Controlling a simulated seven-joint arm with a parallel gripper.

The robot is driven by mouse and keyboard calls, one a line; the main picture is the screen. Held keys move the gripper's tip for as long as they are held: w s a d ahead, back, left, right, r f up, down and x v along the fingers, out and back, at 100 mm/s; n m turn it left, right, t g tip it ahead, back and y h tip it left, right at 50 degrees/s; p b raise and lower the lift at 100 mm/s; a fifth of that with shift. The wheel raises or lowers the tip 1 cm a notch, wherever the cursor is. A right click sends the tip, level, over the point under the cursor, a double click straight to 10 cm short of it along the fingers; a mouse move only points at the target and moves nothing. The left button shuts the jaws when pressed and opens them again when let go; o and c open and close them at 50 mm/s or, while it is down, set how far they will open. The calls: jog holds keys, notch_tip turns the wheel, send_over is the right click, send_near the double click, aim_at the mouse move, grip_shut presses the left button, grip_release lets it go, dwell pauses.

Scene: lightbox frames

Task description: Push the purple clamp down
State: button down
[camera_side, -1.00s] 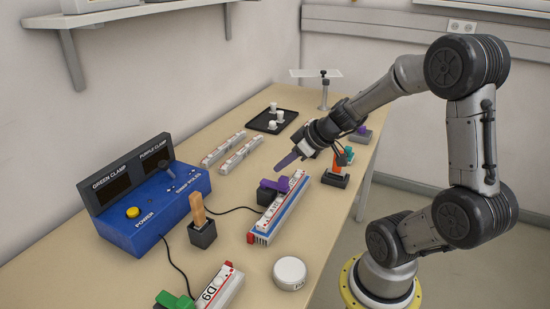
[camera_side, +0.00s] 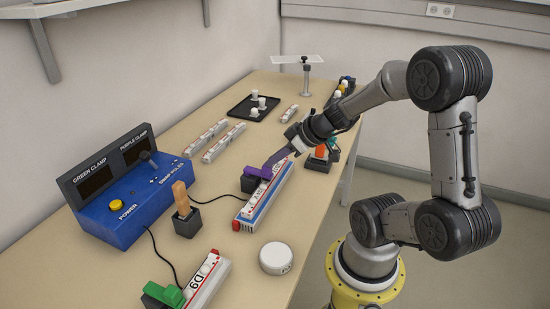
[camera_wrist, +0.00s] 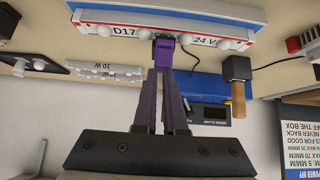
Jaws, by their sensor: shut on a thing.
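The purple clamp (camera_side: 258,172) sits on a dark block beside a long white, blue and red light module (camera_side: 264,200) on the table. My gripper (camera_side: 270,165) reaches down to it from the upper right, its long purple fingers at the clamp. In the wrist view, the fingertips (camera_wrist: 163,72) are close together on the purple clamp (camera_wrist: 163,50), in front of the module (camera_wrist: 100,28) marked D17 and 24 V. How far down the clamp is cannot be told.
A blue control box (camera_side: 130,215) stands left, with a wooden-handled tool (camera_side: 181,198) beside it. A green clamp (camera_side: 163,294) holds a second module (camera_side: 208,280) in front. A white round disc (camera_side: 276,258) lies nearby. Loose modules (camera_side: 205,137) and a black tray (camera_side: 245,110) lie behind.

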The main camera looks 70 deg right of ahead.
jog(key=shift+s+a+f+g, duration=0.15)
jog(key=shift+s+f, duration=0.2)
jog(key=shift+f, duration=0.35)
jog(key=shift+s+a+f+g, duration=0.15)
jog(key=shift+s+f, duration=0.2)
jog(key=shift+f, duration=0.3)
notch_tip(320, 180, up, 10)
jog(key=n+y, duration=0.2)
jog(key=n, duration=0.1)
send_over(271, 175)
jog(key=s+a, duration=0.4)
jog(key=a, duration=0.2)
jog(key=a+r+n+g+y, duration=0.1)
jog(key=a+r+n, duration=0.25)
jog(key=a, duration=0.45)
jog(key=s+a+m+g+h, duration=0.1)
jog(key=s+m+h, duration=0.1)
jog(key=s+m, duration=0.4)
jog(key=s, duration=0.2)
jog(key=shift+s+h, duration=0.3)
jog(key=shift+h, duration=0.1)
